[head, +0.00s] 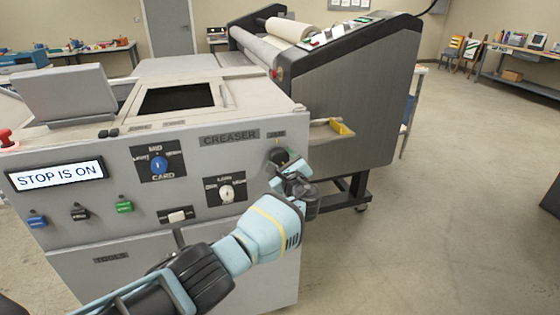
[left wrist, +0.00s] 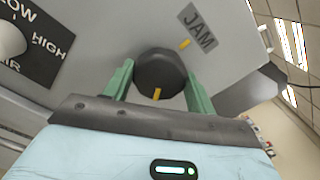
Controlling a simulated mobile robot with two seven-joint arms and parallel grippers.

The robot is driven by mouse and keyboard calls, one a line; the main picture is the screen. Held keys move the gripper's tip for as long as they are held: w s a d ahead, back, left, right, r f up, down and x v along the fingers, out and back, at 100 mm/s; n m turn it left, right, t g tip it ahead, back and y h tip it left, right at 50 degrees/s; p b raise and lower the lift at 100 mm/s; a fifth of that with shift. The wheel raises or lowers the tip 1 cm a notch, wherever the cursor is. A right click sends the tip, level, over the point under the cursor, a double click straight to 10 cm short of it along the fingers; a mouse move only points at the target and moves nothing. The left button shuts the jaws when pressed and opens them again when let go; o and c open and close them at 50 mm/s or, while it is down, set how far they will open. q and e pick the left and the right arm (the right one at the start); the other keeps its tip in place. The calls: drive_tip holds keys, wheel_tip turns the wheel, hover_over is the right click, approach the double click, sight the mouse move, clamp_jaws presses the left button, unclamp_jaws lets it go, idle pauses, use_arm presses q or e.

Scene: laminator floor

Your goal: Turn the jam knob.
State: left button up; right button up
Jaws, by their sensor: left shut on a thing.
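The jam knob (left wrist: 160,72) is a round black knob with a yellow mark on its rim, below a grey JAM label (left wrist: 198,28). In the head view the knob (head: 279,156) sits at the upper right of the creaser's front panel, partly hidden by my gripper. My left gripper (head: 288,168) is at the knob. In the left wrist view its green fingers (left wrist: 158,82) stand on both sides of the knob, shut on it. The knob's yellow mark points toward the gripper's palm, while a second yellow mark is on the panel by the label. My right gripper is not in view.
The creaser's panel (head: 120,215) also carries a blue CARD knob (head: 158,165), a white knob (head: 227,192) and a display (head: 56,176) reading "STOP IS ON". A red button (head: 7,138) is at its left edge. A large laminator (head: 345,100) stands behind.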

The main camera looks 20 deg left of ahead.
use_arm(q)
drive_tip(key=m, duration=0.4)
drive_tip(key=shift+r+m+p, duration=0.1)
drive_tip(key=shift+m+p, duration=0.2)
drive_tip(key=m, duration=0.9)
drive_tip(key=shift+m, duration=2.2)
drive_tip(key=o, duration=1)
drive_tip(key=shift+s+d+f, duration=0.1)
drive_tip(key=shift+f, duration=0.1)
